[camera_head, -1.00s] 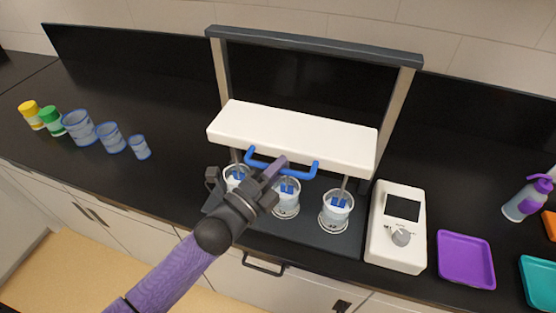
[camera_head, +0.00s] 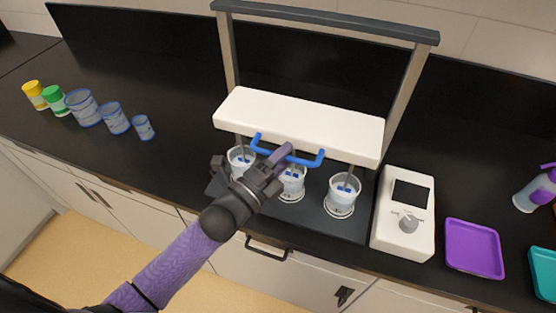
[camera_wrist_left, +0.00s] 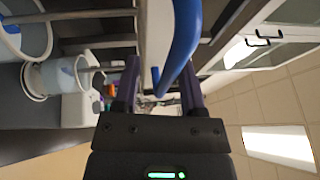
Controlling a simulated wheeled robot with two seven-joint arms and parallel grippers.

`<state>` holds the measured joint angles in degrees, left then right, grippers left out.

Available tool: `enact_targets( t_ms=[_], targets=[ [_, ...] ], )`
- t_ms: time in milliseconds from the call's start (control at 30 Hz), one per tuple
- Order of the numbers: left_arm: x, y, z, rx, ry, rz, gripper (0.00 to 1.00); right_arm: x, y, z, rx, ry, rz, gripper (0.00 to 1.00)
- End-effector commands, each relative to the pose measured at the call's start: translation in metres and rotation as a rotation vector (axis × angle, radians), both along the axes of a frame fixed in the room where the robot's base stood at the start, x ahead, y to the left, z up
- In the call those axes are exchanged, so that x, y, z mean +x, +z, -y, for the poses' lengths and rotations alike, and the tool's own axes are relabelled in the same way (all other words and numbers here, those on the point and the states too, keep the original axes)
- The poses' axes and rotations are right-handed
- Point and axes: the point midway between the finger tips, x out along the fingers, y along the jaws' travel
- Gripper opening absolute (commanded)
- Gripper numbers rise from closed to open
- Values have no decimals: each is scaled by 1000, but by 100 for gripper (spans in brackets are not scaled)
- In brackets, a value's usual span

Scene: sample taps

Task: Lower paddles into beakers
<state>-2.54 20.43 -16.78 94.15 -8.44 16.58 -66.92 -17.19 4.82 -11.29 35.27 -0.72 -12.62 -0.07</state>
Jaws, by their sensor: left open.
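The white stirrer head (camera_head: 300,122) spans a frame above three clear beakers, the left (camera_head: 236,168), middle (camera_head: 291,190) and right (camera_head: 341,201). Metal rods run down from the head into the beakers, with blue paddles (camera_head: 344,188) at their lower ends inside. A blue bar handle (camera_head: 308,161) sticks out from the head's front. My left gripper (camera_head: 281,158) is open at the handle's middle. In the left wrist view, the blue handle (camera_wrist_left: 182,45) runs between the open fingers (camera_wrist_left: 157,90); I cannot tell whether they touch it. My right gripper is not in view.
A white control box (camera_head: 404,228) with a dial stands right of the beakers, then a purple tray (camera_head: 473,249), a teal tray (camera_head: 544,272) and a spray bottle (camera_head: 535,192). Blue-rimmed cups (camera_head: 114,119) and yellow (camera_head: 34,94) and green-lidded jars (camera_head: 54,99) stand left.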

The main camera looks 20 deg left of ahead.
Motion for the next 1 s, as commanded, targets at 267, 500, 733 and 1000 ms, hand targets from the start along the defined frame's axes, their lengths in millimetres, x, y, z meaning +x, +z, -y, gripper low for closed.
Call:
enact_targets(
  t_ms=[267,500,733,1000],
  targets=[
    [-47,-10,-21,0,-1,-5,53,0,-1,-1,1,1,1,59],
    [-84,-17,-39,2,0,-5,53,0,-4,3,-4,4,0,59],
    [-88,-17,-40,2,-1,-1,53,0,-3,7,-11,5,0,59],
    [-87,-22,-41,-5,4,-16,53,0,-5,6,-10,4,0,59]
  ],
)
